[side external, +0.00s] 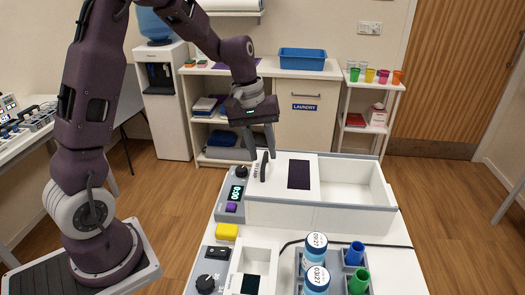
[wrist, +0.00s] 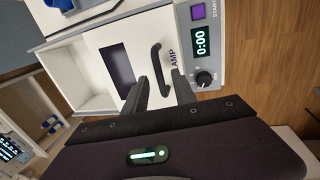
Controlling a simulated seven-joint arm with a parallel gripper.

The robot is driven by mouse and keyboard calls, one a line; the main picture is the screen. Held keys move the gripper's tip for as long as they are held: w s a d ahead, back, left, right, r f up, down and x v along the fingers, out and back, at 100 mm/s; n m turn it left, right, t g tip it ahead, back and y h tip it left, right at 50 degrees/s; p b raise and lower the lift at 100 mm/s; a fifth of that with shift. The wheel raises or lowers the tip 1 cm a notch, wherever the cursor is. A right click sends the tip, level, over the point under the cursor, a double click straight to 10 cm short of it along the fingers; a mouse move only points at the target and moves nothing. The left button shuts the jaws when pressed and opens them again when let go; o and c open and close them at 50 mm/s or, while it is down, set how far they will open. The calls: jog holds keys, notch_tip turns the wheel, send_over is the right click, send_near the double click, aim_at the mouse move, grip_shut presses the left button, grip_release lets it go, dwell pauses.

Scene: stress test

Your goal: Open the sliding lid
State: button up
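The sliding lid (side external: 300,173) is a white panel with a dark window and a black bar handle (side external: 264,166). It covers the left part of a long white box (side external: 320,217); the box's right part is open and looks empty. The lid (wrist: 103,42) and its handle (wrist: 157,66) also show in the wrist view. My gripper (side external: 260,154) is above the lid's left end, at the handle. In the wrist view my gripper (wrist: 161,78) has its fingers apart, with the handle's near end between or just above them. I cannot tell whether they touch it.
A control panel with a green display (side external: 236,193) and a knob is at the box's left end. In front are a yellow block (side external: 227,232), a second device (side external: 254,262) and a rack with white-capped jars (side external: 316,265) and blue and green tubes. A cable runs along the table.

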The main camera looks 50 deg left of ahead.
jog(key=shift+f, duration=0.3)
grip_shut()
dwell(1.2)
